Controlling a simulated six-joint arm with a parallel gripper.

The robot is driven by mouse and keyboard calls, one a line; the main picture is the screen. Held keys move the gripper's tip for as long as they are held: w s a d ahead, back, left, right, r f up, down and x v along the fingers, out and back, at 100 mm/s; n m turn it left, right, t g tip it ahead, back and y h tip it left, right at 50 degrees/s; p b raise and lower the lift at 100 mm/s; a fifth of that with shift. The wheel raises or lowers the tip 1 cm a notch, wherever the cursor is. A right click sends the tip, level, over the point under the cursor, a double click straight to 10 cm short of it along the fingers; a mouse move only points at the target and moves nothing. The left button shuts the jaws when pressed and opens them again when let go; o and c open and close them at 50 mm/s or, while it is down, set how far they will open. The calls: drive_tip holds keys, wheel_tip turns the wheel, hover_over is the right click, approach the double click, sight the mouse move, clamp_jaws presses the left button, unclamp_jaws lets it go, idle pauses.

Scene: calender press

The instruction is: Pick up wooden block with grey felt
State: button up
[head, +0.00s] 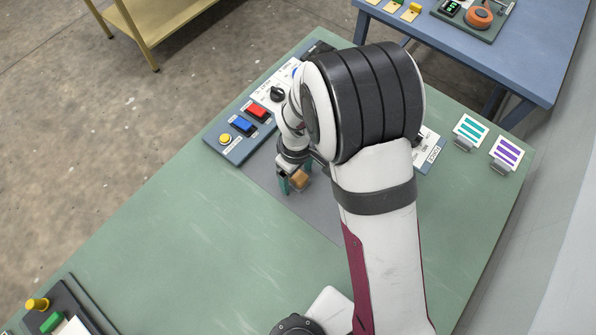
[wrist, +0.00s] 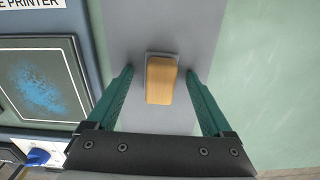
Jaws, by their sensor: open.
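The wooden block (wrist: 160,82) stands on a grey strip between my fingers in the wrist view. A thin grey edge, likely the felt, shows along its top end there. My gripper (wrist: 161,85) is open, with one teal finger on each side of the block and a gap on both sides.
A grey strip (wrist: 205,25) runs under the block on the green table (head: 190,220). A control panel with blue, red and yellow buttons (head: 242,124) lies to the left. A dark plate with blue speckles (wrist: 42,85) lies left of my gripper. Two striped cards (head: 507,152) stand at right.

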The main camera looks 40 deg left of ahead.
sight(299, 174)
clamp_jaws()
idle(0.3)
drive_tip(key=r, duration=0.4)
drive_tip(key=shift+w+d+r, duration=0.15)
drive_tip(key=shift+d+r, duration=0.1)
drive_tip(key=shift+r, duration=0.05)
drive_tip(key=w+d+r, duration=0.4)
drive_tip(key=d+r, duration=0.2)
drive_tip(key=d, duration=0.4)
drive_tip(key=shift+w+d+r, duration=0.15)
drive_tip(key=shift+w+r, duration=0.05)
drive_tip(key=shift+r, duration=0.05)
